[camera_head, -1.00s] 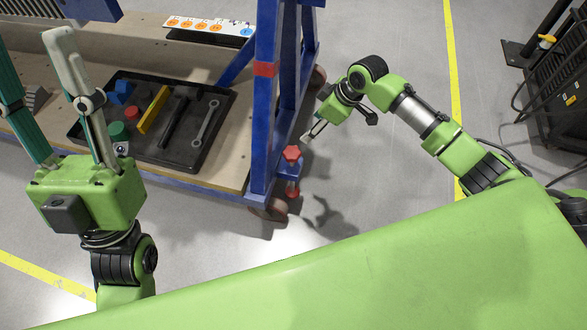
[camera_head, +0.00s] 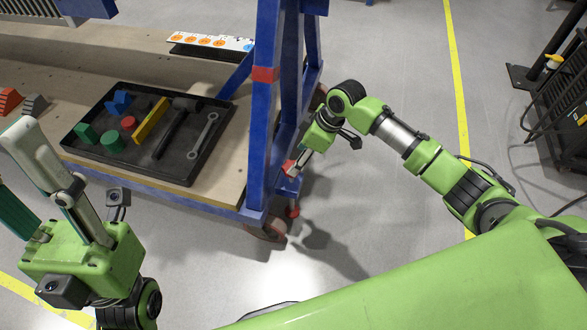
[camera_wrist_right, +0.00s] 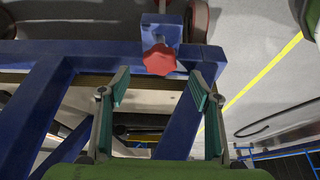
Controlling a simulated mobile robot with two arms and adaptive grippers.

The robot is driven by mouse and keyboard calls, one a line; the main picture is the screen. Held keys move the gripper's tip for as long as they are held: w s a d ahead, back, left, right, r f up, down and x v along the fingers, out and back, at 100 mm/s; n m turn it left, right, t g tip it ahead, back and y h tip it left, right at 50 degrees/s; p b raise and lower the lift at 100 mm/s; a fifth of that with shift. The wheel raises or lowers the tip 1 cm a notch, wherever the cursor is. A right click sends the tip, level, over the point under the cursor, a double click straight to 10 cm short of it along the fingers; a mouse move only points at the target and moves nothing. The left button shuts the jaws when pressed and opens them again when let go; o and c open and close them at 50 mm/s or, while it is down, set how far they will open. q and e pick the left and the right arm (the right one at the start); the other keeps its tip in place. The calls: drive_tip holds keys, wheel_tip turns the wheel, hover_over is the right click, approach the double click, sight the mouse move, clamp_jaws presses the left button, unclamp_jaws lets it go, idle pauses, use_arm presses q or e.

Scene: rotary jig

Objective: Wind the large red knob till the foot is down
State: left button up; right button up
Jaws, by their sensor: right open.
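The large red knob (camera_wrist_right: 160,60) sits on a blue block at the frame's corner in the right wrist view. In the head view the knob (camera_head: 289,168) is partly hidden by my right gripper (camera_head: 298,165). In the wrist view my right gripper (camera_wrist_right: 158,80) is open, its teal-padded fingers spread to either side of the knob's line, with the knob just beyond the tips. I cannot tell contact. A small red part (camera_head: 293,211), perhaps the foot, shows low by the caster. My left gripper (camera_head: 12,165) is open and empty at the lower left, one finger partly cut off.
The blue cart frame (camera_head: 264,110) rises beside the knob. A black tray (camera_head: 85,151) with blocks, a hammer and a wrench lies on the cart's shelf. A caster (camera_head: 268,228) stands under the corner.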

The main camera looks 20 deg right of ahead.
sight(286, 167)
drive_tip(key=b+x, duration=0.1)
drive_tip(key=x, duration=0.3)
drive_tip(key=shift+a+f+b, duration=0.1)
drive_tip(key=shift+f+b, duration=0.25)
drive_tip(key=shift+f, duration=0.05)
drive_tip(key=c, duration=1.1)
